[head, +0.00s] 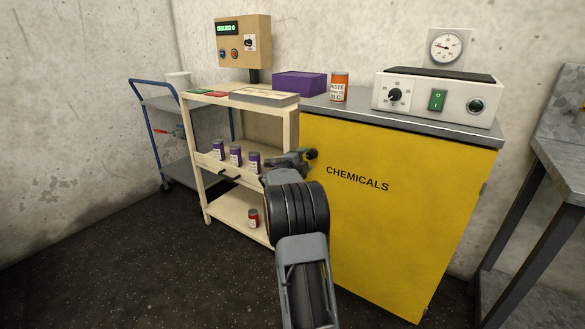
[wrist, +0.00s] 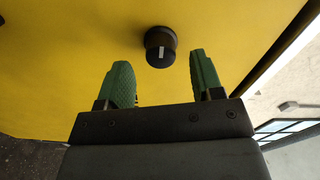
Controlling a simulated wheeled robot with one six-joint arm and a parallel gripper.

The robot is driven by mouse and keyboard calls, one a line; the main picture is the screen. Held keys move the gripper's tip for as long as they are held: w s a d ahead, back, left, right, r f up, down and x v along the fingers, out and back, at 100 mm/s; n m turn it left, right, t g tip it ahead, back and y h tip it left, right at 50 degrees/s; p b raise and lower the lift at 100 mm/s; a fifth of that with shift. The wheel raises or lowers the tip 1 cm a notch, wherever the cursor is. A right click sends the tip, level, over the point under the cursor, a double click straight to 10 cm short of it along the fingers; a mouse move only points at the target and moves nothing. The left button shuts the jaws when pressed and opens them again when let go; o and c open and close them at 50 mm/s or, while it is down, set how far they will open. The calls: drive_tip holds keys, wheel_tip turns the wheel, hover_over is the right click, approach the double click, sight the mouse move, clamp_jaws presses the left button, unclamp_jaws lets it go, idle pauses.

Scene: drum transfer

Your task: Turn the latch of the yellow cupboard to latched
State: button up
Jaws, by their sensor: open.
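The yellow cupboard (head: 385,235) stands at the right of the head view, its door marked CHEMICALS and closed. Its latch (wrist: 160,46) is a round black knob with a white line, seen in the wrist view just beyond my fingertips. The white line looks roughly upright in that view. My gripper (wrist: 160,72) has green fingers, open, one on each side of and short of the knob; they look apart from it. In the head view my gripper (head: 308,154) is at the door's upper left edge, and my arm hides the latch there.
A cream shelf cart (head: 290,128) with several purple-labelled cans stands close left of the cupboard. A grey bench (head: 565,165) is at the right. The floor at left front is clear.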

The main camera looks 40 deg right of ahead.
drive_tip(key=p+v, duration=0.2)
drive_tip(key=v, duration=0.9)
drive_tip(key=shift+a, duration=0.2)
drive_tip(key=w+a+r+n+t+y+p, duration=0.2)
drive_tip(key=a+r+n+t+y+p, duration=0.7)
drive_tip(key=a+r+n+y+p, duration=0.8)
drive_tip(key=s+a+r+n+g+y+p, duration=0.1)
drive_tip(key=s+a+r+n+g+p, duration=0.1)
drive_tip(key=s+a+r+n+p, duration=0.4)
drive_tip(key=s+a+r+n+g+p, duration=0.25)
drive_tip(key=s+a+p, duration=0.2)
drive_tip(key=a, duration=0.45)
drive_tip(key=s+r+n+g+p, duration=0.1)
drive_tip(key=s+n+g+p, duration=0.4)
drive_tip(key=s, duration=0.7)
drive_tip(key=shift+s+a, duration=0.2)
drive_tip(key=shift+a, duration=0.1)
